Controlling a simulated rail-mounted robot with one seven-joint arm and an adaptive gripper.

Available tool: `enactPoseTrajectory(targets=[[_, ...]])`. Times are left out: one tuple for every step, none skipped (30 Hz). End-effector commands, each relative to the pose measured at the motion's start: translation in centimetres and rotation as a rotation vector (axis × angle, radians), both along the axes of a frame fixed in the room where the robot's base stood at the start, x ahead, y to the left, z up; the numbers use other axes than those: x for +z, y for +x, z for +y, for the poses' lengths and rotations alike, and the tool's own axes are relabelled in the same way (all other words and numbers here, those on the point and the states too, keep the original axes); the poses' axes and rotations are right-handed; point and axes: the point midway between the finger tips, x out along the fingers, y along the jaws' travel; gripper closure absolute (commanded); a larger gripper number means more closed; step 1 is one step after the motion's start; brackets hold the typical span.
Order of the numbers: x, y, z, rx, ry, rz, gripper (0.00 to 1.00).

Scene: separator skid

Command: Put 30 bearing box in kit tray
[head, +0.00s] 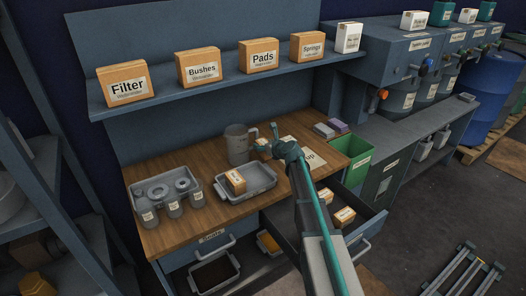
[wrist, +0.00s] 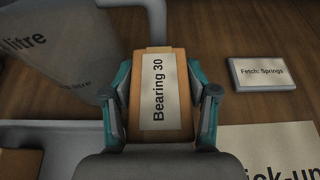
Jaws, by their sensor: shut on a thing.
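My gripper (head: 268,148) is shut on an orange-brown box labelled "Bearing 30" (wrist: 158,65), with one teal finger on each side of it in the wrist view. In the head view the held box (head: 260,144) is small and partly hidden by the gripper. It is above the wooden bench, to the right of the grey metal jug. A shallow grey tray (head: 262,188), likely the kit tray, lies in front and left of the gripper with one cardboard box (head: 236,181) in it. Its rim (wrist: 50,127) shows at the lower left of the wrist view.
The jug (head: 238,144) stands close behind the tray. A second tray (head: 150,187) with bottles and round parts is at left. A "Fetch: Springs" card (wrist: 263,72) lies right of the held box. An open drawer (head: 375,222) holds boxes. Labelled boxes line the shelf (head: 215,82).

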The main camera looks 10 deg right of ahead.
Motion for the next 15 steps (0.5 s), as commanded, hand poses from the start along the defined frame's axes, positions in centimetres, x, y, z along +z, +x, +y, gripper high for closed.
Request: enactPoseTrajectory(targets=[[0.8,-1.2,0.0,-0.001,0.000,-0.002,0.95],[1.4,-1.7,0.0,-0.001,0.000,-0.002,0.95],[2.1,-2.3,0.0,0.000,-0.001,-0.004,0.95],[2.6,-2.8,0.0,-0.001,0.000,-0.002,0.95],[3.2,-3.3,0.0,0.000,-0.001,-0.003,0.95],[4.0,-4.0,0.0,0.000,-0.001,-0.004,0.95],[4.7,-4.5,0.0,-0.001,0.000,-0.003,0.95],[5.3,-5.0,0.0,0.000,-0.002,-0.003,0.95],[6.0,-5.9,0.0,-0.001,0.000,-0.002,0.95],[6.1,-6.8,0.0,-0.001,-0.001,-0.001,0.95],[6.3,-7.6,0.0,-0.001,-0.001,-0.001,0.96],[6.7,-8.4,0.0,-0.001,-0.001,-0.001,0.96],[7.1,-9.0,0.0,-0.001,-0.001,-0.001,0.96],[7.3,-9.6,0.0,0.000,0.000,-0.001,0.96],[7.6,-10.4,0.0,0.000,0.000,-0.001,0.96]])
